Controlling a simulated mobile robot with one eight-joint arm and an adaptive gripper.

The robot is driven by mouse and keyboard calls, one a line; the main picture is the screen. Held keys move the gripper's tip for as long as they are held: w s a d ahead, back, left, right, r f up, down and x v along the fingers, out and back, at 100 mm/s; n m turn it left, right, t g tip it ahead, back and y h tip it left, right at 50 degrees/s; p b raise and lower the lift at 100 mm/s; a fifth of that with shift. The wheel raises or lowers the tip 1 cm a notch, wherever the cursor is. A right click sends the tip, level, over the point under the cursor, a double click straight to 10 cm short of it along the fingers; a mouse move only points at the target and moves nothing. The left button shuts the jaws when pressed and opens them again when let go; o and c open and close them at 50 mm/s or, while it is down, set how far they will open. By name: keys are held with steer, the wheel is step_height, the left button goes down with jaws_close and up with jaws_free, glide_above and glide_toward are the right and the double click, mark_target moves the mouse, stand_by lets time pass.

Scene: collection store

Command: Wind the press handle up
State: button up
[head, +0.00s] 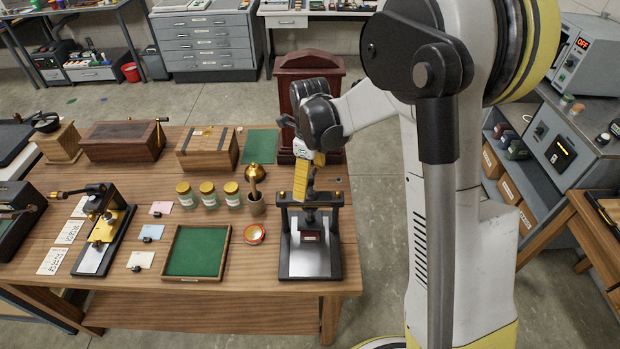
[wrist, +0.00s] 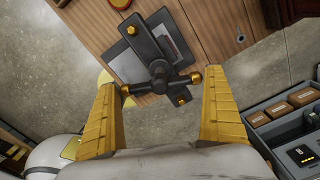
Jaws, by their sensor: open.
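The press (head: 310,258) stands at the front right of the wooden table, with a dark frame and a pale base plate. In the wrist view its dark handle (wrist: 142,87) is a crossbar on a central hub, with a brass knob at each end. My gripper (head: 304,180) is above the press, pointing down. In the wrist view my gripper (wrist: 162,85) is open, its two yellow fingers on either side of the handle. The left knob looks close to the left finger; contact cannot be told. In the head view the gripper partly hides the handle.
A green-lined tray (head: 165,277), a small red-rimmed dish (head: 254,234) and a mortar-like cup (head: 257,207) stand left of the press. A dark red wooden case (head: 308,68) rises behind my gripper.

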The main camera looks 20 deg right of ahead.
steer(key=c, duration=0.8)
steer(key=shift+c, duration=0.2)
